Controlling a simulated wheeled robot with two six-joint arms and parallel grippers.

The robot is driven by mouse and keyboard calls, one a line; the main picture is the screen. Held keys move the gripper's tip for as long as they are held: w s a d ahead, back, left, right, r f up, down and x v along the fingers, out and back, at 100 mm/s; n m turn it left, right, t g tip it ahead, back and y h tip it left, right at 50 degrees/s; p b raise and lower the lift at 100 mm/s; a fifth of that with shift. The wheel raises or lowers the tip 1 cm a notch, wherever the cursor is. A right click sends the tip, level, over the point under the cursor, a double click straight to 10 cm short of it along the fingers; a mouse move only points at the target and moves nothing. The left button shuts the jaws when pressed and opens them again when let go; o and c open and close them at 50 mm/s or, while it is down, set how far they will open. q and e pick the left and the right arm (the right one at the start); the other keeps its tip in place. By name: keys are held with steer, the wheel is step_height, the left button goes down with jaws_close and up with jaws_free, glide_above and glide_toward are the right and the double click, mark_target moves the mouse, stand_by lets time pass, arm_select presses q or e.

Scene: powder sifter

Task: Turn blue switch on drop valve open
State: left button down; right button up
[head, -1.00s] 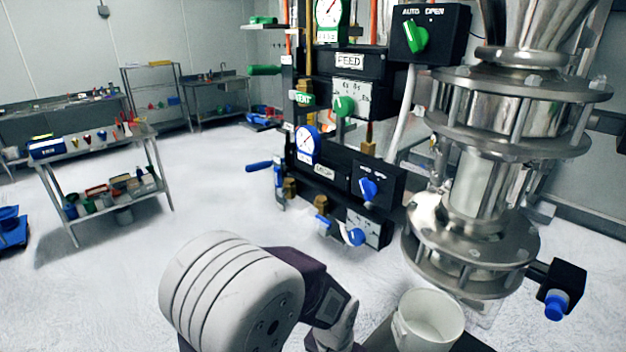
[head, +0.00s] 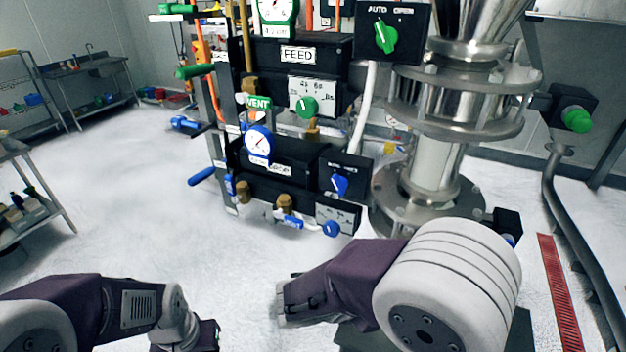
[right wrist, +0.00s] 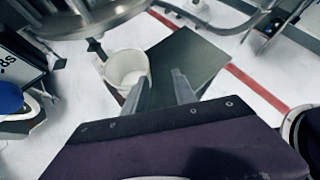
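The blue switch (head: 340,184) sits on a small black box (head: 347,166) at the right end of the lower black valve assembly, in the head view. Its handle leans up and left; the lettering above it is too small to read surely. The lower assembly carries a partly legible DROP label (head: 279,170). My right arm reaches in below the switch, apart from it, and its gripper is hidden in the head view. In the right wrist view my right gripper (right wrist: 159,87) is open and empty, its fingers apart. My left arm is at the bottom left; its fingers are out of view.
A blue gauge (head: 258,142) and a round blue knob (head: 331,229) are near the switch. A green switch (head: 385,37) is above. The steel sifter column (head: 437,165) stands just right. A white bucket (right wrist: 128,68) shows beyond my right fingers. Floor at left is clear.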

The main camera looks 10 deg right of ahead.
steer(key=w+a+r+n+t+h+p, duration=0.1)
steer(key=w+a+r+n+t, duration=0.2)
steer(key=r+n, duration=0.15)
steer(key=w+a+r+n+t+p, duration=0.1)
steer(key=w+a+r+n+t, duration=0.25)
steer(key=r, duration=0.25)
steer(key=n+t+y+p, duration=0.1)
steer(key=n+t, duration=0.3)
steer(key=t, duration=0.1)
glide_toward(336, 187)
steer(key=p+x, duration=0.3)
steer(key=x, duration=0.4)
steer(key=shift+w+r, duration=0.1)
steer(key=shift+r, duration=0.05)
steer(key=shift+w+d, duration=0.35)
steer(key=shift+d, duration=0.05)
steer(key=shift+a, duration=0.1)
jaws_close()
